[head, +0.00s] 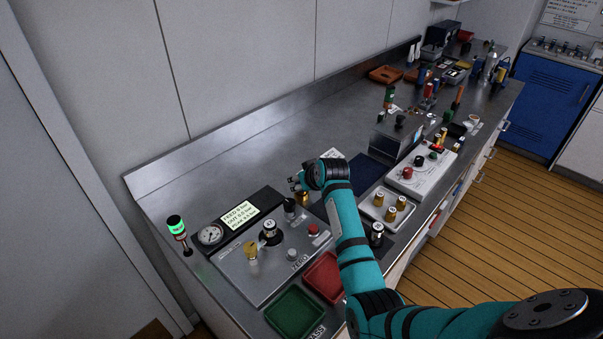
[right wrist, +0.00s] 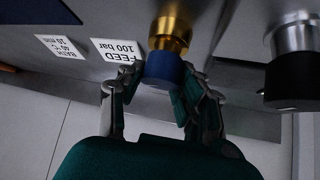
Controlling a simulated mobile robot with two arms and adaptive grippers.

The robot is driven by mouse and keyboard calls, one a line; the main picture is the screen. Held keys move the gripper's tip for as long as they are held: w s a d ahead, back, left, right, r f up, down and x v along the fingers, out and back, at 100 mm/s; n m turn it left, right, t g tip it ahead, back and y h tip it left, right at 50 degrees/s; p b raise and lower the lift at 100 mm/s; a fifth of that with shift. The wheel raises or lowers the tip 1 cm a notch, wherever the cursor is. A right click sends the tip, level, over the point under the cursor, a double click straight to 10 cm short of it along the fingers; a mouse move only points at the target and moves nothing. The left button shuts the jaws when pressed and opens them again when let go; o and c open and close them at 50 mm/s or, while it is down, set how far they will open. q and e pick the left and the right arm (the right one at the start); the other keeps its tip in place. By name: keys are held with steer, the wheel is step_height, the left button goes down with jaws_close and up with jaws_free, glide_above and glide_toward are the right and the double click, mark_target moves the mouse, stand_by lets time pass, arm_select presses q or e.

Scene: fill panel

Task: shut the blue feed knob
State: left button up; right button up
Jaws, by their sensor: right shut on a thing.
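The blue feed knob (right wrist: 164,69) shows in the right wrist view, on a gold valve body (right wrist: 171,32) beside a white label (right wrist: 116,51) reading FEED 100 bar. My right gripper (right wrist: 158,88) has its fingers on either side of the knob and is shut on it. In the head view my right gripper (head: 297,183) is over the back of the bench, beyond the fill panel (head: 245,270). The knob is hard to make out there, close to the gripper. My left gripper is not in view.
A black knob on a silver body (right wrist: 293,65) is right of the blue knob in the wrist view. The panel carries a gauge (head: 210,235) and a lit display (head: 239,215). Green (head: 295,312) and red (head: 324,278) trays lie in front. A lamp (head: 176,226) glows green.

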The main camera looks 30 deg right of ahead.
steer(key=shift+d+n+y, duration=0.2)
steer(key=shift+n+y, duration=0.5)
steer(key=shift+n, duration=0.2)
steer(key=n+y+b, duration=0.1)
steer(key=n+y, duration=0.1)
steer(key=shift+f+n+g+b, duration=0.15)
steer(key=shift+n+g+b, duration=0.15)
steer(key=shift+n+b, duration=0.1)
steer(key=n+g+y+b, duration=0.1)
steer(key=n+y+b, duration=0.1)
steer(key=n+b, duration=0.1)
steer(key=n+g+y+b, duration=0.2)
steer(key=n+b, duration=0.1)
steer(key=b, duration=0.3)
steer(key=shift+a+n, duration=0.15)
steer(key=shift+n, duration=0.15)
steer(key=shift+n+g+y+b, duration=0.5)
steer(key=shift+n+g+b, duration=0.4)
steer(key=shift+b, duration=0.55)
steer(key=shift+r, duration=0.2)
steer(key=o, duration=1.2)
steer(key=shift+a, duration=0.1)
